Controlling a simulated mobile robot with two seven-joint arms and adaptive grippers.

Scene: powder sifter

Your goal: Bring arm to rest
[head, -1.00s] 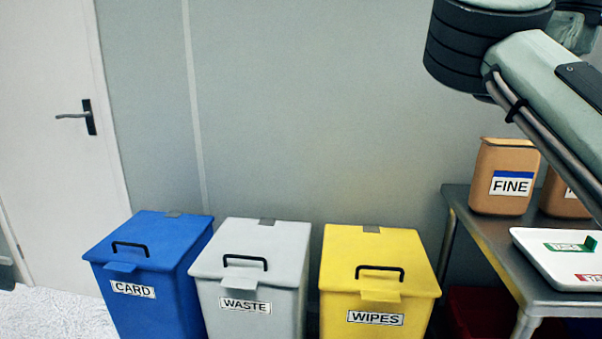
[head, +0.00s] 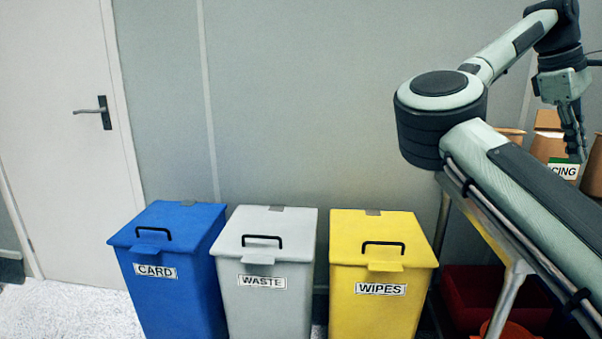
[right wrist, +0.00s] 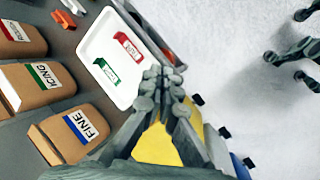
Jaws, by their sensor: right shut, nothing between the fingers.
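My right arm (head: 455,110) reaches in from the lower right of the head view, bends at a dark round joint, and runs back to the upper right. My right gripper (head: 574,148) hangs fingers down at the right edge, in front of the brown tubs on the bench. In the right wrist view the gripper (right wrist: 165,78) is shut, with its fingertips together and nothing between them. It appears above the white tray's edge, apart from the tubs. My left gripper is not in view.
Blue CARD (head: 165,225), grey WASTE (head: 262,225) and yellow WIPES (head: 380,230) bins stand against the wall. The bench holds a white tray (right wrist: 95,45) with green and red tags, and FINE (right wrist: 75,125) and ICING (right wrist: 40,82) tubs. A red crate (head: 470,300) sits below.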

